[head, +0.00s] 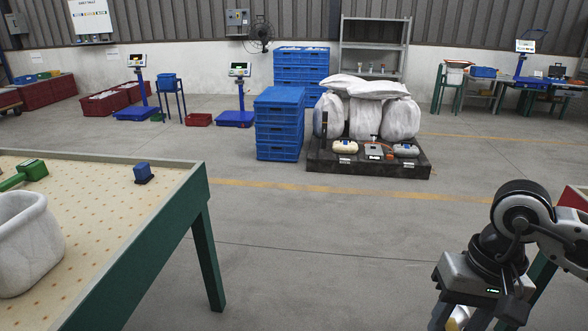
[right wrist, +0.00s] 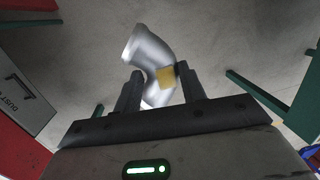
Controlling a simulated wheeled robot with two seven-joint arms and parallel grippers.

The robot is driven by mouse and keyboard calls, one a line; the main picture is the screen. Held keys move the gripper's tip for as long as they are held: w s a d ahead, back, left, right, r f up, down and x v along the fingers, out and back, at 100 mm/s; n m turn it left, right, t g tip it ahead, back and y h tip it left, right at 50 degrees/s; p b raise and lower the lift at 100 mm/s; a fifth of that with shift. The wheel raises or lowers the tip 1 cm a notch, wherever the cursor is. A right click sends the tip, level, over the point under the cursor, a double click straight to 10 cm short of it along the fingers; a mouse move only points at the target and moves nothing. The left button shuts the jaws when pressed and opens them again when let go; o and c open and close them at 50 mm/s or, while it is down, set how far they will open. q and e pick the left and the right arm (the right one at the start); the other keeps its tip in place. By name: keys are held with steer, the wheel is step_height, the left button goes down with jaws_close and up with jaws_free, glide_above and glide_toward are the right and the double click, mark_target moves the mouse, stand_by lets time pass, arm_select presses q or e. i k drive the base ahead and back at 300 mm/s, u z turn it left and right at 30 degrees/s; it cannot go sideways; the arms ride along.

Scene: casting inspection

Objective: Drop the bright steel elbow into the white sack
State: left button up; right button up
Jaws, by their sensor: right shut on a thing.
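The bright steel elbow (right wrist: 150,50) is a bent shiny pipe piece with a yellow patch on its side. In the right wrist view it sits between the fingers of my right gripper (right wrist: 160,80), which is shut on it. In the head view my right gripper (head: 461,318) hangs over the floor at the lower right, with only a bit of the elbow showing. The open white sack (head: 28,250) stands on the table at the far left, cut by the picture edge, far from this gripper. My left gripper is out of view.
The perforated-top table (head: 120,215) also bears a blue block (head: 143,172) and a green object (head: 33,169). Open floor lies between this table and my right arm. Full white sacks (head: 398,118) and blue crates (head: 279,125) stand farther back.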

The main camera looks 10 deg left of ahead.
mark_target(37, 267)
steer(key=i, duration=1.1)
steer(key=u, duration=2.35)
